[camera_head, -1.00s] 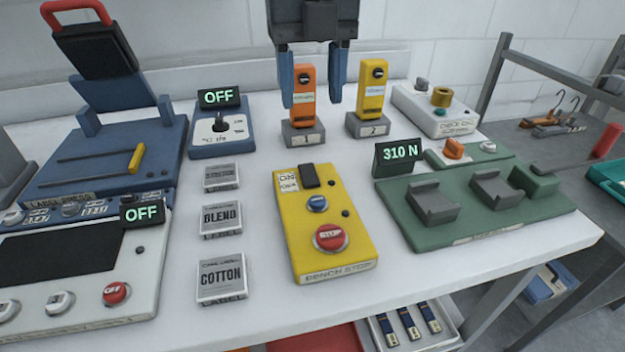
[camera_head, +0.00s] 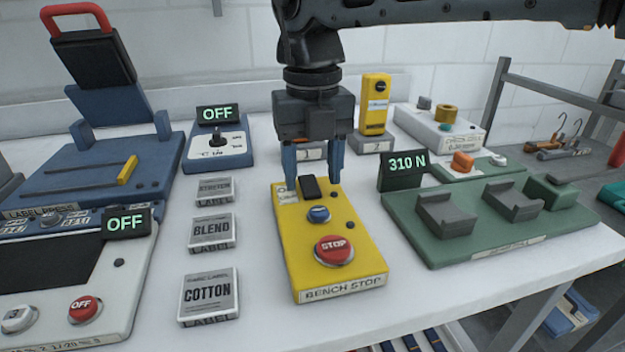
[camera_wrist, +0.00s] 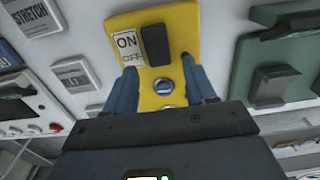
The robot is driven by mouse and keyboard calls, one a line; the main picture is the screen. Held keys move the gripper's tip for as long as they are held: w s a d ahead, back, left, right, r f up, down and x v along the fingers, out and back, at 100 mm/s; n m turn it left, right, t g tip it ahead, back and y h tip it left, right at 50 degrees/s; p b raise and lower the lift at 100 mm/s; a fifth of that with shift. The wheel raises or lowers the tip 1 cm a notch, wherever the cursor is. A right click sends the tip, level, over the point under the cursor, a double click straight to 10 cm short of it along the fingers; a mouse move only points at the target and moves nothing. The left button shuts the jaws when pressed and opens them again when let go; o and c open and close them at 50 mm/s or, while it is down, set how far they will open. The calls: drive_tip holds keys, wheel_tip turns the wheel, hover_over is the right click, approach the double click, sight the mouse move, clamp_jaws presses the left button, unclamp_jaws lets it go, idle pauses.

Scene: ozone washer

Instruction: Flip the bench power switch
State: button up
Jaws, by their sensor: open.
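The yellow bench stop box (camera_head: 345,268) lies on the white bench with a red STOP button (camera_head: 333,250), a blue knob (camera_head: 318,214) and a black rocker switch (camera_head: 309,187) at its far end. In the wrist view the black switch (camera_wrist: 155,44) stands beside an ON/OFF label (camera_wrist: 128,48). My gripper (camera_head: 313,182) is open, pointing down over the far end of the box, with its blue fingers to either side of the switch. In the wrist view the gripper (camera_wrist: 162,88) shows both fingers apart with nothing between them. Whether they touch the box I cannot tell.
Label boxes, including COTTON (camera_head: 208,298), lie left of the yellow box. A green fixture (camera_head: 470,235) with a 310 N display (camera_head: 405,168) is to the right. A yellow unit (camera_head: 374,105) on stand 2 rises just behind right of my gripper.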

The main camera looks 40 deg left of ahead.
wheel_tip(320, 180, down, 2)
